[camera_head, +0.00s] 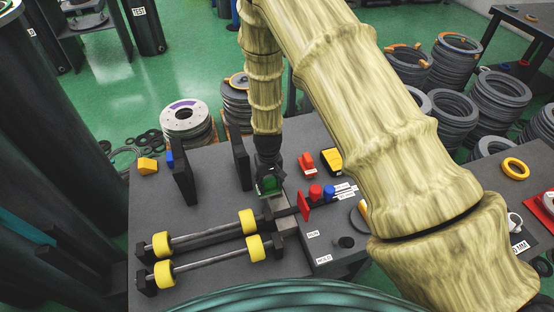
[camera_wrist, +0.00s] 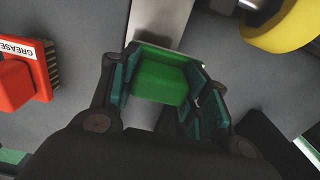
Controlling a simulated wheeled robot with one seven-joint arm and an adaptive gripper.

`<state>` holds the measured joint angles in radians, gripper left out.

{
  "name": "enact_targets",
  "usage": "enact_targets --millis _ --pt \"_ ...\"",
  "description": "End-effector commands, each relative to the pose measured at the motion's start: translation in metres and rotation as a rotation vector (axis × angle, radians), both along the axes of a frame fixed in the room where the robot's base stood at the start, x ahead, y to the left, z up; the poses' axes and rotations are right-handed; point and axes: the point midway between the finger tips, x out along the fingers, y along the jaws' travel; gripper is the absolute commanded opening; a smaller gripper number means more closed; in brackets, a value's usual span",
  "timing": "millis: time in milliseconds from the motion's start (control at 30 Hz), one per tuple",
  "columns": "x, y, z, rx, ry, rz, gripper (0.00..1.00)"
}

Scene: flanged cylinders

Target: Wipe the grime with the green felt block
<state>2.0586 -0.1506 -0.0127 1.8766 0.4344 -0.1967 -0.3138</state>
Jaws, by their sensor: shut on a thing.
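My gripper (camera_head: 270,188) points down over the dark table, and its fingers are closed around the green felt block (camera_wrist: 162,75). In the wrist view the block sits between the teal finger pads, with its top and front face showing. It also shows as a small green patch in the head view (camera_head: 269,182). The block is over or at a pale metal strip (camera_wrist: 160,20); I cannot tell whether it touches it. No grime can be made out; any under the block or gripper is hidden.
Yellow rollers on shafts (camera_head: 247,222) lie left of the gripper. A red brush labelled GREASE (camera_wrist: 22,85) is close by. Dark upright plates (camera_head: 184,178) stand behind left. Red and blue cylinders (camera_head: 315,191) and a red upright piece (camera_head: 303,206) stand to the right.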

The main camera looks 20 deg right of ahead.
Motion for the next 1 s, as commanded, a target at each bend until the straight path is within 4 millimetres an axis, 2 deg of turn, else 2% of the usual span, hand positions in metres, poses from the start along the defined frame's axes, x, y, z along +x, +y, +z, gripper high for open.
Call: enact_targets --millis 267,300,433,533,1000 --pt "0.002 -0.022 -0.003 0.0 0.0 0.004 0.2" --pt "0.003 -0.025 0.002 0.0 -0.002 0.005 0.2" --pt "0.003 -0.035 -0.003 0.0 0.0 0.009 0.2" --pt "0.004 -0.034 0.023 0.0 -0.003 0.01 0.2" --pt "0.003 -0.035 0.064 0.0 -0.002 0.007 0.2"
